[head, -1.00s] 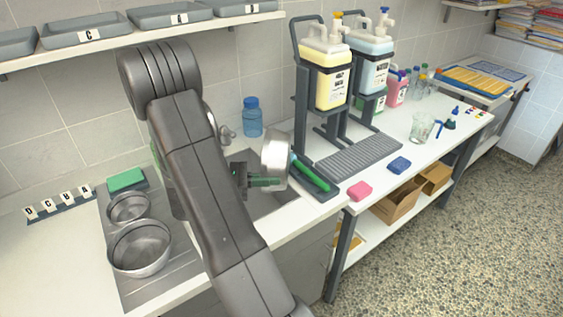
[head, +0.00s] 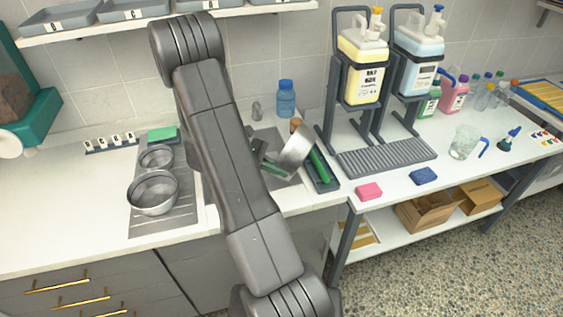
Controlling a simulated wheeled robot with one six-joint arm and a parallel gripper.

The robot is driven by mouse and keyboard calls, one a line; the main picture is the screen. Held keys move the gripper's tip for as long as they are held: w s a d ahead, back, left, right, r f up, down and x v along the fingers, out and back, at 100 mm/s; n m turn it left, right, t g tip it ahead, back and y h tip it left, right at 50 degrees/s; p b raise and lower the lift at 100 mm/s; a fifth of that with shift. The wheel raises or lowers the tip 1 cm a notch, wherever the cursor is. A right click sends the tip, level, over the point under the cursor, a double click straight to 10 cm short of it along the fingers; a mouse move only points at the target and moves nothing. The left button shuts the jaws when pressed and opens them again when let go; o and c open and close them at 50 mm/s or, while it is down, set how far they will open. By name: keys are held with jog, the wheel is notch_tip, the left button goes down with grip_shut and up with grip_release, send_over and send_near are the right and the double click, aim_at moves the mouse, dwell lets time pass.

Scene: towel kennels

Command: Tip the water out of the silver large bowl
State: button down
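A silver bowl (head: 296,148) is held tilted on its side above the sink area (head: 268,143), right of my arm. My gripper (head: 275,168), with green fingers, is at the bowl's lower left side and appears shut on its wall. My arm partly hides the gripper and the sink. The bowl's inside and any water do not show clearly. Two other silver bowls stand upright on the drainboard (head: 180,222) left of my arm: a larger bowl (head: 153,192) in front and a smaller bowl (head: 157,158) behind.
A green-handled item on a dark tray (head: 322,185) lies close right of the held bowl. A blue bottle (head: 286,98) stands behind. Racked jugs (head: 363,68) and a grey grate (head: 385,156) are further right. The counter at far left (head: 60,205) is clear.

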jog(key=shift+s+d+f+y+b, duration=0.2)
jog(key=shift+f+y+b, duration=0.15)
jog(key=shift+y+b, duration=0.3)
jog(key=y+b, duration=0.1)
jog(key=d+f+t+y+b, duration=0.1)
jog(key=y, duration=0.1)
jog(key=s+d+f+m+t+y+b, duration=0.1)
jog(key=b, duration=0.1)
jog(key=shift+s+d+y, duration=0.1)
jog(key=shift+d+y, duration=0.15)
jog(key=t+y, duration=0.1)
jog(key=y, duration=0.1)
jog(key=t+y+b, duration=0.1)
jog(key=shift+d+f+m+y, duration=0.1)
jog(key=shift+f+m+y, duration=0.1)
jog(key=shift+m+y, duration=0.2)
jog(key=shift+t+y, duration=0.3)
jog(key=shift+y, duration=0.5)
jog(key=shift+f+y+p, duration=0.15)
jog(key=shift+y+p, duration=0.15)
jog(key=shift+y, duration=0.1)
